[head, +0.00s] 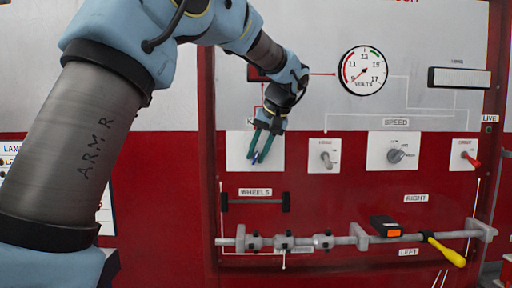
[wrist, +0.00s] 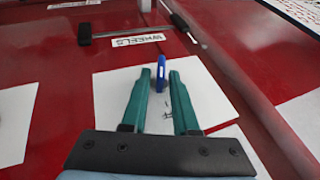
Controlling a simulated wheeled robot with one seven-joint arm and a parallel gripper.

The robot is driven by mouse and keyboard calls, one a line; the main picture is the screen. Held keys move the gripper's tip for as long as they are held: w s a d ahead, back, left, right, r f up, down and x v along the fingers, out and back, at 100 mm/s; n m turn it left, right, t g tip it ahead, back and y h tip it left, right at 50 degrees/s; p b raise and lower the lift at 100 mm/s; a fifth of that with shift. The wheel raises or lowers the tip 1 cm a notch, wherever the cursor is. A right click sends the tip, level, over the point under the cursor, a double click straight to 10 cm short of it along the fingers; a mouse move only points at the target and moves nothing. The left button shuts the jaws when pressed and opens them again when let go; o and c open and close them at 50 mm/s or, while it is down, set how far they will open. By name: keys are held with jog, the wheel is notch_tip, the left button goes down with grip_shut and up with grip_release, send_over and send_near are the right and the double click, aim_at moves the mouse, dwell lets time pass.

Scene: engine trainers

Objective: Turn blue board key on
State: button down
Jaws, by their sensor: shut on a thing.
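The blue key (wrist: 160,72) stands out from a white plate (wrist: 110,100) on the red board. In the wrist view my gripper (wrist: 160,75) has its two green fingers on either side of the key, with the tips close against it. In the head view my gripper (head: 258,158) is at the white plate (head: 236,148), and a small bit of the blue key (head: 254,158) shows between the fingertips. The gripper is shut on the key. The key's label above the plate is mostly hidden by my arm.
Right of the plate are a grey switch (head: 326,157), the speed knob (head: 396,155) and a red lever (head: 470,158). A volts gauge (head: 363,71) is above. Below, a grey rod (head: 340,240) with a yellow-handled tool (head: 446,252) sticks out from the board.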

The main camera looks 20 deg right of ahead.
jog(key=shift+s+d+f+m+t+y+p, duration=0.15)
jog(key=shift+m+t+y, duration=0.15)
jog(key=shift+t+y, duration=0.5)
jog(key=shift+d+f+m+t+y+p, duration=0.15)
jog(key=shift+m+t+y, duration=0.2)
jog(key=shift+y, duration=0.85)
jog(key=shift+s+d+m+t+y+p, duration=0.15)
jog(key=shift+m+t+y, duration=0.1)
jog(key=shift+t+y, duration=0.6)
jog(key=shift+w+y, duration=0.1)
jog(key=shift+y, duration=0.15)
jog(key=c, duration=0.9)
grip_release()
jog(key=shift+c, duration=0.2)
jog(key=b+v, duration=0.2)
jog(key=v, duration=0.8)
jog(key=shift+d+r, duration=0.2)
jog(key=shift+d, duration=0.05)
